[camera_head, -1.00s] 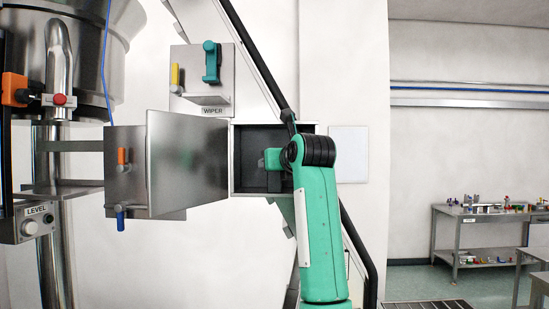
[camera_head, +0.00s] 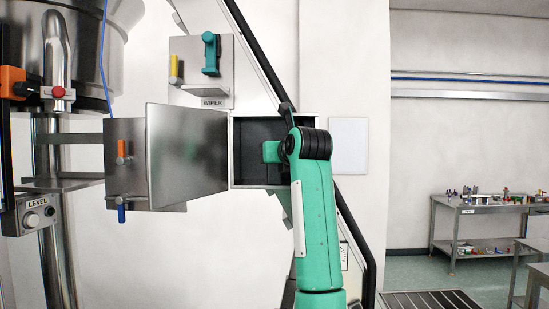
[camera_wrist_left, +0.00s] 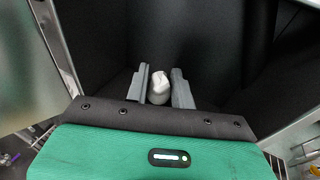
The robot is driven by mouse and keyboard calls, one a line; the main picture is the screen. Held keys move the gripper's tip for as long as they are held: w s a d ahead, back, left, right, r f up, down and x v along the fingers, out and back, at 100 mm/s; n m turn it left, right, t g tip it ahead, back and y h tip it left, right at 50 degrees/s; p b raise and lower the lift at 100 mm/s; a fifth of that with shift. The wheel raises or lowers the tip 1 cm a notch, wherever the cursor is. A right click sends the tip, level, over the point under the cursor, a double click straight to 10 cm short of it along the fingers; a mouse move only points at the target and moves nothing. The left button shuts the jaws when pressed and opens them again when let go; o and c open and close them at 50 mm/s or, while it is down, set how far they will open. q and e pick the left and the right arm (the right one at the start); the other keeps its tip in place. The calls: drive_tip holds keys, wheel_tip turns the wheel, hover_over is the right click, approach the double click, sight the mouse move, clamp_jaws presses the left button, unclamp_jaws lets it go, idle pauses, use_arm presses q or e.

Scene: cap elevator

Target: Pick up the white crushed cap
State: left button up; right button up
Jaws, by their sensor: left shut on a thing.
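The white crushed cap (camera_wrist_left: 160,88) lies between the fingers of my left gripper (camera_wrist_left: 160,90) in the left wrist view. Both grey fingers touch its sides, and the gripper is shut on it. The cap looks dented and lies inside a dark-lined open box. In the head view, the metal box (camera_head: 233,178) is on the wall unit, and my left gripper reaches into it from the front. The cap and the fingertips are hidden there. My right gripper is not in view.
The open metal door (camera_head: 187,158) stands to the left of the box, close to my arm. Above it is a panel marked WIPER (camera_head: 200,70) with yellow and teal handles. A black rail runs diagonally behind my arm. A table with small items (camera_head: 480,208) stands far right.

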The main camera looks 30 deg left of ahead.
use_arm(q)
drive_tip(key=shift+s+r+b, duration=0.1)
drive_tip(key=shift+r+b, duration=0.05)
drive_tip(key=shift+b, duration=0.4)
drive_tip(key=shift+d+r+b, duration=0.1)
drive_tip(key=shift+r+b, duration=0.15)
drive_tip(key=shift+b, duration=0.05)
wheel_tip(320, 180, up, 6)
drive_tip(key=shift+s+f+b, duration=0.1)
drive_tip(key=shift+b, duration=0.95)
drive_tip(key=s+d+b, duration=0.4)
drive_tip(key=s+d, duration=0.1)
drive_tip(key=s, duration=0.3)
drive_tip(key=s+d+b, duration=0.4)
drive_tip(key=s, duration=0.4)
drive_tip(key=shift+d, duration=0.4)
drive_tip(key=shift+s+d+r, duration=0.2)
drive_tip(key=shift+s+d, duration=0.05)
drive_tip(key=shift+s, duration=0.1)
